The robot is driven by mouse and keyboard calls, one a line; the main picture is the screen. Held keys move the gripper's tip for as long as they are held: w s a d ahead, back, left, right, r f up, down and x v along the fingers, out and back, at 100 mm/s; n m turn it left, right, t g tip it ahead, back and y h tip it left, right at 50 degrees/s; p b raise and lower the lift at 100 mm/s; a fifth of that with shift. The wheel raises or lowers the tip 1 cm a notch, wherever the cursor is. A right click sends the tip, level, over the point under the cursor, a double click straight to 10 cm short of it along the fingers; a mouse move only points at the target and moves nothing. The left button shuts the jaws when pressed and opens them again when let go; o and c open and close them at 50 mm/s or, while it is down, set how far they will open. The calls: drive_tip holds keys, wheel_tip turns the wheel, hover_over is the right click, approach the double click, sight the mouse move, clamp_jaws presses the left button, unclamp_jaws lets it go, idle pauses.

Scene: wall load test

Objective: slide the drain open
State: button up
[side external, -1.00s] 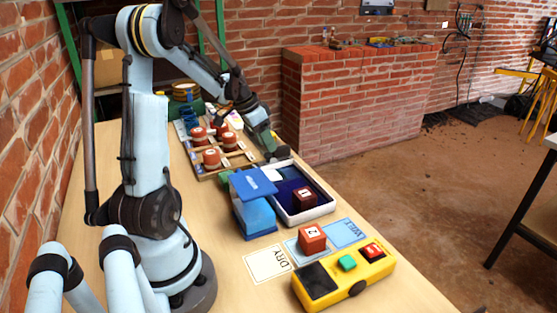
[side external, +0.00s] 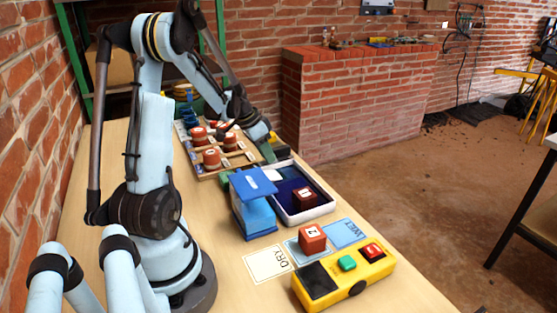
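A white-rimmed tray (side external: 318,211) with a dark blue inside stands right of the middle of the table. A dark red block marked 1 (side external: 304,197) is in it. A pale patch or part (side external: 273,175) shows at its far end; I cannot make out whether it is the drain slide. My gripper (side external: 268,153) points down at the far end of the tray, close to its rim. Its fingers are small and partly hidden, so touch and opening cannot be told. A blue box with a raised lid (side external: 254,211) stands against the tray's left side.
A wooden rack with several red-brown round pieces (side external: 211,158) lies behind the tray. In front are a DRY card (side external: 267,262), a WET card (side external: 346,232), a red block marked 2 (side external: 312,238) and a yellow box with buttons (side external: 345,279). A brick wall (side external: 350,110) stands beyond.

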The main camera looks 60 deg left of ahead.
sight(284, 160)
clamp_jaws()
drive_tip(key=shift+w, duration=2.05)
drive_tip(key=o, duration=0.7)
unclamp_jaws()
wheel_tip(284, 160, up, 7)
